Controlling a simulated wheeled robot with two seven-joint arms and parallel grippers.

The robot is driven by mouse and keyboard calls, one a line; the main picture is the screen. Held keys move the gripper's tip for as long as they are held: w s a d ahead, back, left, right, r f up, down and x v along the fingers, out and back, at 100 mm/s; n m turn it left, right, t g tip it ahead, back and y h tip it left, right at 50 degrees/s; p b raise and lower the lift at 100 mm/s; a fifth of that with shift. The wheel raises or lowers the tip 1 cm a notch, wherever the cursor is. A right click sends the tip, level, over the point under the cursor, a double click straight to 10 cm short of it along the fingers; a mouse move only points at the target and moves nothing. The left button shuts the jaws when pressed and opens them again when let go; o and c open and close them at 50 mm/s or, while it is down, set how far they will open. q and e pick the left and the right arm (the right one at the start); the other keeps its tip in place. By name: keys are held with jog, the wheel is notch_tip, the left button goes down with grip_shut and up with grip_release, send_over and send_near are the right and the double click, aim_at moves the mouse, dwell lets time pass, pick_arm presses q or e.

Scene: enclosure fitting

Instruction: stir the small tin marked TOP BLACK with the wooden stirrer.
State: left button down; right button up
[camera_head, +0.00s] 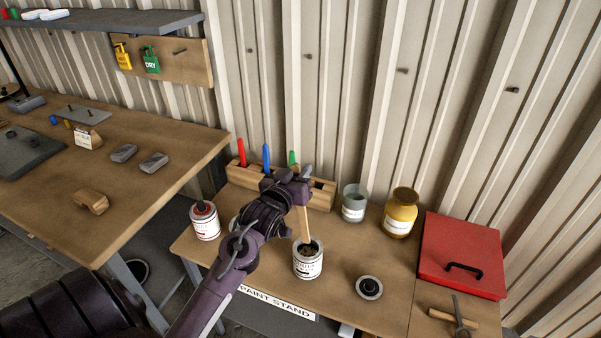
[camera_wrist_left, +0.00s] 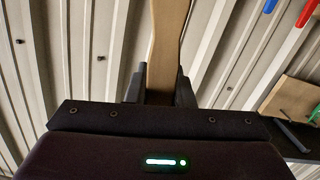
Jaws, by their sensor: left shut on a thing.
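The wooden stirrer (camera_head: 303,224) is held upright, slightly tilted, in my left gripper (camera_head: 302,186), which is shut on it. It also shows between the fingers in the left wrist view (camera_wrist_left: 166,48). Its lower end is inside an open small tin (camera_head: 308,266) with dark contents, on the paint stand (camera_head: 350,312). The tin's label is too small to read surely. Another small tin (camera_head: 205,222), with red at its top, stands to the left. My left arm partly covers something pale behind it. My right gripper is out of view.
A round lid (camera_head: 369,287) lies right of the tin. A grey jar (camera_head: 355,205) and a yellow jar (camera_head: 401,215) stand behind. A red case (camera_head: 462,255) is at right, a wooden rack (camera_head: 322,196) by the wall. A workbench (camera_head: 90,225) is at left.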

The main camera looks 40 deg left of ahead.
pick_arm(q)
notch_tip(320, 180, down, 6)
jog(key=d+b, duration=0.1)
jog(key=b, duration=0.1)
jog(key=shift+s+f, duration=0.15)
jog(key=shift+d, duration=0.1)
dwell(0.5)
jog(key=p, duration=0.8)
dwell(0.8)
